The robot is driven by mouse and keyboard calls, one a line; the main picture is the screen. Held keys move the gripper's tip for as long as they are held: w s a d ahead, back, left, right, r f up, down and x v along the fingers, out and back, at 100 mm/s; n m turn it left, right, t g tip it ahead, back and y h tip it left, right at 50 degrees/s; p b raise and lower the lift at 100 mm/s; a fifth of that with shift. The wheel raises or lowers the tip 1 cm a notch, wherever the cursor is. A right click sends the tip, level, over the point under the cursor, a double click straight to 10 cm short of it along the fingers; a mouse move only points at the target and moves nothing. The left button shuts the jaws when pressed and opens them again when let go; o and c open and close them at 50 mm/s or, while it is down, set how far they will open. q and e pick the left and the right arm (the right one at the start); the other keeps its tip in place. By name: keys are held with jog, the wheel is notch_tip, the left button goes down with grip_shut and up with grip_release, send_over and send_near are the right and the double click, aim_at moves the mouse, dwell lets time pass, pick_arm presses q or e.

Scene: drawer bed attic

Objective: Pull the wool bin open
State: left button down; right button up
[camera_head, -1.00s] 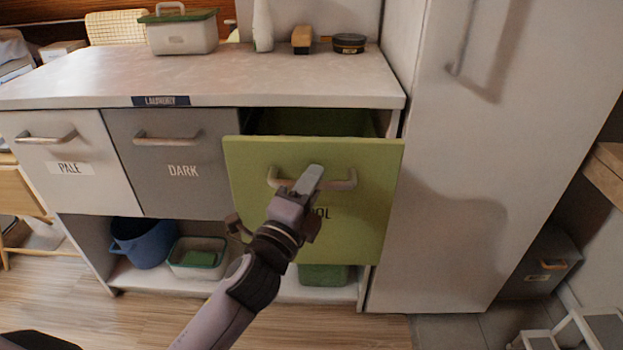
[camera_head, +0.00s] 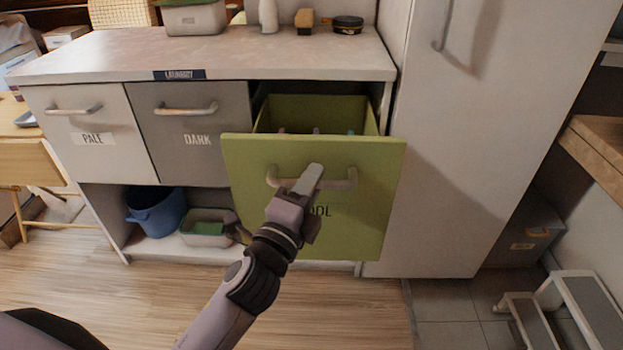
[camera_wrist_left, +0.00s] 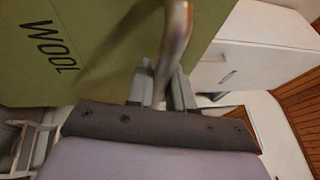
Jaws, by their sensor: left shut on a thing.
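The wool bin (camera_head: 300,230) is a green drawer at the right end of the laundry counter. It stands pulled out, and its open top shows the inside with a few small items deep in it. Its bar handle (camera_head: 338,178) is on the front, above the lettering, which my gripper partly covers. My left gripper (camera_head: 308,180) is shut on this handle. The left wrist view shows the bar (camera_wrist_left: 178,45) between the two fingers (camera_wrist_left: 162,88), with the word WOOL on the green front beside it. My right gripper is not in view.
The grey DARK bin (camera_head: 190,125) and white PALE bin (camera_head: 88,110) are closed to the left. A blue bucket (camera_head: 155,212) and a tub (camera_head: 205,228) sit on the shelf below. A tall white cabinet (camera_head: 465,170) stands right. A step stool (camera_head: 560,305) is at lower right.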

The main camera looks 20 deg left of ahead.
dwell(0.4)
pick_arm(q)
jog(key=c, duration=1.1)
grip_release()
jog(key=shift+s, duration=0.15)
jog(key=v, duration=0.7)
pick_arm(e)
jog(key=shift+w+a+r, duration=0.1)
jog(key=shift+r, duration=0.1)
